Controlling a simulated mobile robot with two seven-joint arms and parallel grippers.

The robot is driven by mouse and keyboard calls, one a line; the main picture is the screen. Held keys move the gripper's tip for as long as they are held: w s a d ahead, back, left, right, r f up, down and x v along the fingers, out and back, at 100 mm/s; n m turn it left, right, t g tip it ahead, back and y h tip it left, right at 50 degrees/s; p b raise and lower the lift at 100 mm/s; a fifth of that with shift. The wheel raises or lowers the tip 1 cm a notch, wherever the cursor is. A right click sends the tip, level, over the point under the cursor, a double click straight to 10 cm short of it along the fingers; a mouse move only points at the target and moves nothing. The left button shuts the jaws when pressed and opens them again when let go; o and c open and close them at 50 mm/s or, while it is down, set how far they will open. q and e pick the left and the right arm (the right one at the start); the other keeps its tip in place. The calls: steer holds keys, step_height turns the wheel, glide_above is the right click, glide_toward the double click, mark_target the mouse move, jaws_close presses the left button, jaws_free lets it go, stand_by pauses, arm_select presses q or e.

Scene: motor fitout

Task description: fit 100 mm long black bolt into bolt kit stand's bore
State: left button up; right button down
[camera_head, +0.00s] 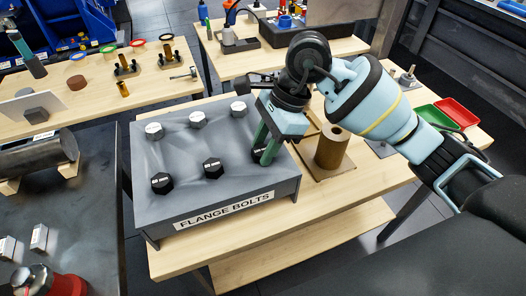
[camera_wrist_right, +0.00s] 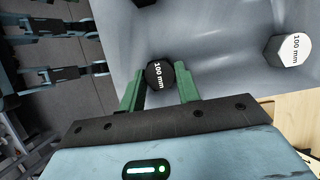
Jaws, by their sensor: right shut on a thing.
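The bolt kit stand (camera_head: 220,185) is a grey raised block labelled FLANGE BOLTS, on a wooden table. My right gripper (camera_head: 266,153) is at its right end, shut on the black hex-headed bolt, whose head (camera_head: 258,154) shows dark beside the green fingers. In the right wrist view the bolt head (camera_wrist_right: 160,74), marked 100 mm, sits between the fingertips (camera_wrist_right: 160,85), over the grey top (camera_wrist_right: 215,45). The shank and the bore are hidden, so I cannot tell how deep the bolt sits. My left gripper is not in view.
Two black bolts (camera_head: 162,183) (camera_head: 213,168) stand left of the gripper on the stand, with several pale ones (camera_head: 197,120) behind. A brown cylinder (camera_head: 333,147) stands close to the right. Red (camera_head: 456,112) and green (camera_head: 435,117) trays lie further right.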

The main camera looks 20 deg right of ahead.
steer(key=shift+r, duration=0.5)
step_height(320, 180, up, 17)
stand_by(0.4)
